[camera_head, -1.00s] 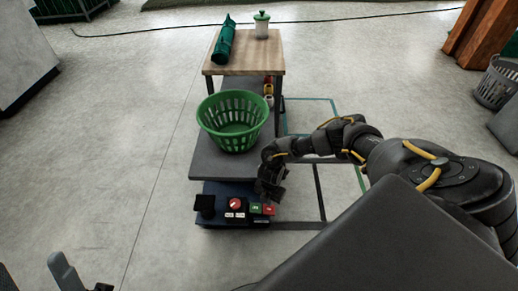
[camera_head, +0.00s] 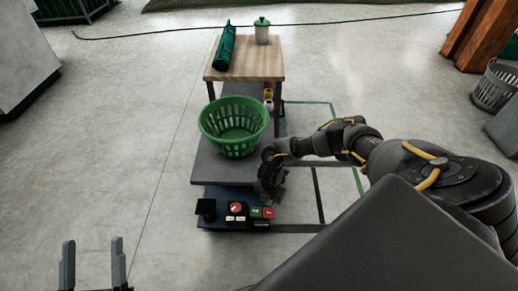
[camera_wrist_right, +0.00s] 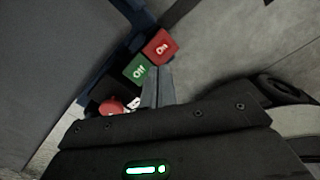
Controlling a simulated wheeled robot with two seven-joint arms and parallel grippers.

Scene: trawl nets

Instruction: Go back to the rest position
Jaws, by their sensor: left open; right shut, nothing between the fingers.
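My right gripper (camera_head: 270,192) is shut and empty, just above the right part of the control panel (camera_head: 235,213). In the right wrist view its closed fingers (camera_wrist_right: 157,88) lie beside a green button (camera_wrist_right: 138,71) and a red button (camera_wrist_right: 160,47); I cannot tell whether they touch. A round red knob (camera_wrist_right: 110,108) is partly hidden below. My left gripper (camera_head: 92,262) is open and empty at the bottom left of the head view, over bare floor, with its two fingers upright and apart.
A green basket (camera_head: 233,125) stands on the grey shelf (camera_head: 215,168) behind the panel. A grey basket (camera_head: 495,85) is at the right. The floor on the left is clear.

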